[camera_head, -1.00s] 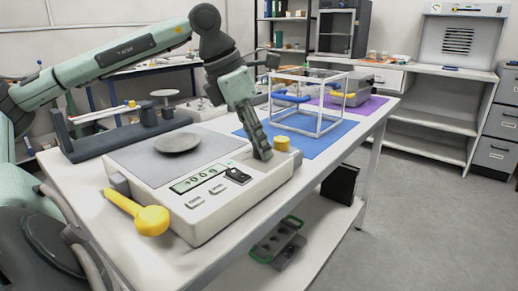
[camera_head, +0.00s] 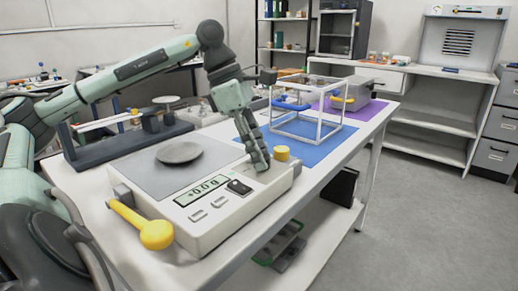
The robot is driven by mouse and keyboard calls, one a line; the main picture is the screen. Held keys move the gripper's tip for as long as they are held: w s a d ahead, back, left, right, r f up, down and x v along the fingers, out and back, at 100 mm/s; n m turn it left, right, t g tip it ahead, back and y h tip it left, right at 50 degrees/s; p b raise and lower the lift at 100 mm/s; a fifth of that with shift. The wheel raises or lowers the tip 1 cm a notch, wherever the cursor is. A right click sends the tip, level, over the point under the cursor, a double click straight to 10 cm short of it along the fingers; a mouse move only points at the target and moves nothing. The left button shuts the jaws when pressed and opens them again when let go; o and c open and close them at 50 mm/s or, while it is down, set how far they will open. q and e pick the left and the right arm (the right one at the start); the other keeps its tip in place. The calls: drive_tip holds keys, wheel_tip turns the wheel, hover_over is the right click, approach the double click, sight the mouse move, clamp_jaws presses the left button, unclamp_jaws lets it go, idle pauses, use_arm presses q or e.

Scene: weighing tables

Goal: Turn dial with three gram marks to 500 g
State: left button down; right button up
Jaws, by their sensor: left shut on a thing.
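A white weighing scale (camera_head: 215,222) stands at the table's front, with a grey plate, a round pan (camera_head: 180,152) and a display (camera_head: 202,189). My left gripper (camera_head: 260,162) reaches down to the scale's top, right of the display. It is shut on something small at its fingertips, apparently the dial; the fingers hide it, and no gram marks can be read. A yellow knob (camera_head: 282,153) is just right of the fingers, on the scale's rear right corner. A black switch (camera_head: 239,187) lies in front of the fingers. My right gripper is not in view.
A yellow knobbed handle (camera_head: 155,234) sticks out at the scale's left. Behind stand a white open-frame cube (camera_head: 318,130) on a blue mat (camera_head: 318,154) and a grey device (camera_head: 355,93) on a purple mat. A dark stand (camera_head: 105,150) is behind left. Floor at right is clear.

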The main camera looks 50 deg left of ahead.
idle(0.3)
use_arm(q)
drive_tip(key=c, duration=1.2)
unclamp_jaws()
drive_tip(key=shift+r, duration=0.1)
drive_tip(key=shift+v, duration=5.95)
drive_tip(key=shift+w, duration=0.1)
